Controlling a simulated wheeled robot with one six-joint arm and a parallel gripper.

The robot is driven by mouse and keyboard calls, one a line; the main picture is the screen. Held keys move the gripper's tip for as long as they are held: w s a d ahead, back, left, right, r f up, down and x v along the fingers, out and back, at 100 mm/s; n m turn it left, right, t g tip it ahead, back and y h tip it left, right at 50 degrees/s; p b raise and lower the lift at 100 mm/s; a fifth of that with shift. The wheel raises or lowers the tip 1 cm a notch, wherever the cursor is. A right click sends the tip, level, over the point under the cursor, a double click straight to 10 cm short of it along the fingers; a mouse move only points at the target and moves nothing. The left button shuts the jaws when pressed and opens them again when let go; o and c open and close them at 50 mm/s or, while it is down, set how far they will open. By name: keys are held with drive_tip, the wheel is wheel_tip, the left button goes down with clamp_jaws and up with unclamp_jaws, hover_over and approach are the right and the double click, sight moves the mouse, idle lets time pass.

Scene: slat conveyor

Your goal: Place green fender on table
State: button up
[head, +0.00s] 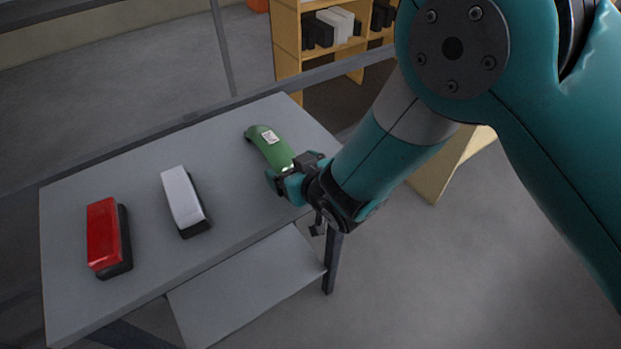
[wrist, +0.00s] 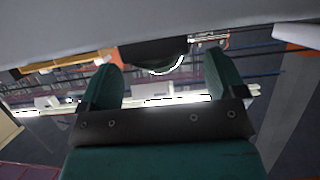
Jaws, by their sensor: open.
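The green fender (head: 270,150) lies on the grey table (head: 150,155) near its back right, with a small white label on top. My gripper (head: 288,175) is at the fender's near end, by the table's right edge, and hides that end in the head view. In the wrist view my gripper (wrist: 163,78) is open, its two green fingers apart. A dark rounded end, apparently the fender's (wrist: 153,52), shows just beyond and between the fingertips. Whether a finger touches it I cannot tell.
A white fender-like part (head: 183,198) and a red one (head: 103,235), both on dark bases, lie on the table to the left. Bare tabletop separates the parts. A lower shelf (head: 250,285) juts out below. A wooden shelf unit (head: 287,50) stands behind.

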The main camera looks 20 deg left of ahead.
drive_tip(key=b+v, duration=0.1)
drive_tip(key=v, duration=0.7)
drive_tip(key=shift+s+d, duration=0.3)
drive_tip(key=shift+r, duration=0.1)
drive_tip(key=w+d+r+m+g+h, duration=0.2)
drive_tip(key=w+d+r+m+h, duration=0.15)
drive_tip(key=d+r, duration=0.6)
drive_tip(key=s+d+r+g+h, duration=0.1)
drive_tip(key=s+d+r+g, duration=0.2)
drive_tip(key=s+d, duration=0.4)
drive_tip(key=s+d+r+g+h, duration=0.1)
drive_tip(key=s+d+r+g, duration=0.2)
drive_tip(key=s+d+r, duration=0.2)
drive_tip(key=s+d+n, duration=0.1)
drive_tip(key=s+d, duration=0.1)
drive_tip(key=s, duration=0.2)
drive_tip(key=shift+s+d+g, duration=0.3)
drive_tip(key=shift+s+d, duration=0.05)
drive_tip(key=shift+s, duration=0.05)
drive_tip(key=shift+h, duration=0.25)
